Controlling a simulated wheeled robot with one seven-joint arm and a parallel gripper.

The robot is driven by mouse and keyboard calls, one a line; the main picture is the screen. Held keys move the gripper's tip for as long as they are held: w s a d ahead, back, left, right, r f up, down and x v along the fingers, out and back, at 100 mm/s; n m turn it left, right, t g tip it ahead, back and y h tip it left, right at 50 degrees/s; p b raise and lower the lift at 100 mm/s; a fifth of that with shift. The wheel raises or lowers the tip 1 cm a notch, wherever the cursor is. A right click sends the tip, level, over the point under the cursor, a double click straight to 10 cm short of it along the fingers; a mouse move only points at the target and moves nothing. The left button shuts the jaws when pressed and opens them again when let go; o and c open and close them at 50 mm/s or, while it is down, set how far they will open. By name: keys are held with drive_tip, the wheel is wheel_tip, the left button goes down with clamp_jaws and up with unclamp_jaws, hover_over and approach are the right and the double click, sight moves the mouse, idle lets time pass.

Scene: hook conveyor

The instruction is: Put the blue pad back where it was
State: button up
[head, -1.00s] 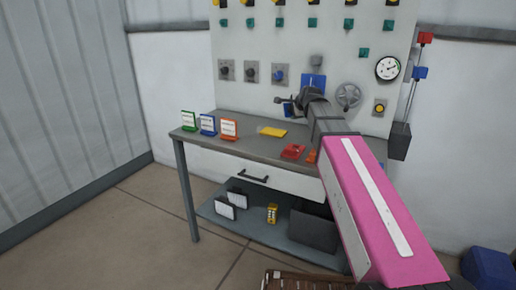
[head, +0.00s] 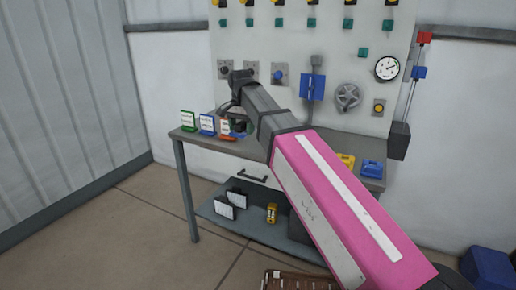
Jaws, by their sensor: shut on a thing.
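My gripper (head: 236,118) is over the left part of the workbench, close to the orange-framed card stand (head: 225,126). It is shut on a small bluish thing (head: 239,127), which seems to be the blue pad. The pad is mostly hidden by the fingers and wrist. I cannot tell whether it touches the bench top. My arm covers the middle of the bench, where a flat yellow piece lay earlier.
A green-framed stand (head: 188,121) and a blue-framed stand (head: 207,124) stand left of my gripper. A yellow block (head: 345,160) and a blue block (head: 371,169) sit at the bench's right end.

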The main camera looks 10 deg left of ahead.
hover_over(258, 147)
drive_tip(key=f, duration=0.6)
drive_tip(key=shift+s+a+f, duration=0.1)
drive_tip(key=shift+s+f, duration=0.15)
drive_tip(key=shift+f, duration=2.2)
drive_tip(key=o, duration=0.8)
drive_tip(key=shift+o, duration=0.2)
drive_tip(key=shift+r, duration=0.1)
wheel_tip(258, 147, up, 12)
